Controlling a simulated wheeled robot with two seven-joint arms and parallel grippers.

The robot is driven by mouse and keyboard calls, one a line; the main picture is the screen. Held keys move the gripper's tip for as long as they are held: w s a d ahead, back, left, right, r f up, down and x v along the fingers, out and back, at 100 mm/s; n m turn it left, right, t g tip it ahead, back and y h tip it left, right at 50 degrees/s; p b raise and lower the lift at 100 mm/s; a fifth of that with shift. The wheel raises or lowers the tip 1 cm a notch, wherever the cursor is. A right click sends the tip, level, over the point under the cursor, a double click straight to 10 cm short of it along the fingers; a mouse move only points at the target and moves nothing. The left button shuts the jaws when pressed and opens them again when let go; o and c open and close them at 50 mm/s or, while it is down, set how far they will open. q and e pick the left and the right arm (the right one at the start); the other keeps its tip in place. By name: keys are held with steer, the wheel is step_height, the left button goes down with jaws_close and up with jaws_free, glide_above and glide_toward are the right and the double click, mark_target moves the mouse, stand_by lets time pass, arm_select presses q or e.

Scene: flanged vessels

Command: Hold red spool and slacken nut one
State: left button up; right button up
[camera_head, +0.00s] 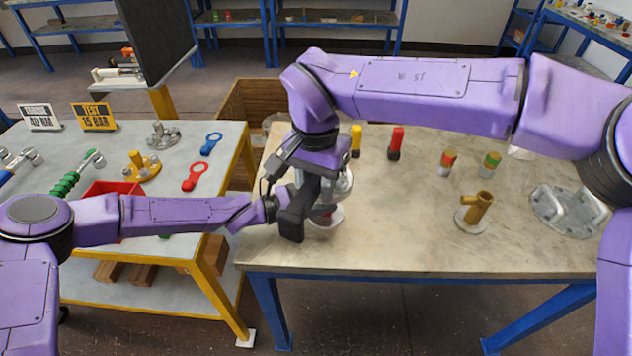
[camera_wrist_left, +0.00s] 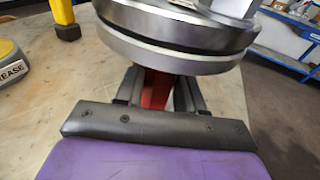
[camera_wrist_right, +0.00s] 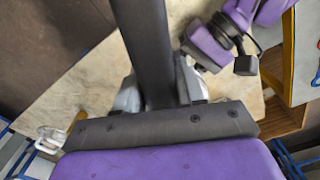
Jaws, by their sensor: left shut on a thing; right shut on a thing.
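The red spool (camera_wrist_left: 156,90) shows as a narrow red body below a thick steel flange (camera_wrist_left: 180,38) in the left wrist view. My left gripper (camera_wrist_left: 160,98) is shut on that red body, one finger on each side. A metal part (camera_wrist_left: 234,7) sits on top of the flange; I cannot tell if it is nut one. In the head view my right gripper (camera_head: 312,182) points down over the spool, which is mostly hidden. In the right wrist view my right gripper (camera_wrist_right: 158,92) is shut on a long dark bar (camera_wrist_right: 143,40). Its far end is out of view.
The workbench (camera_head: 400,230) also holds yellow and red bottles (camera_head: 396,142), small capped cylinders (camera_head: 447,162), a brass fitting (camera_head: 474,208) and a steel flanged part (camera_head: 570,210). The left table has ring spanners (camera_head: 195,177), a red bin (camera_head: 110,190) and signs (camera_head: 94,116).

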steer(key=shift+f, duration=0.15)
step_height(320, 180, down, 2)
stand_by(0.6)
steer(key=d+n, duration=0.6)
steer(key=r, duration=0.5)
steer(key=shift+s, duration=0.4)
arm_select(q)
steer(key=o, duration=1)
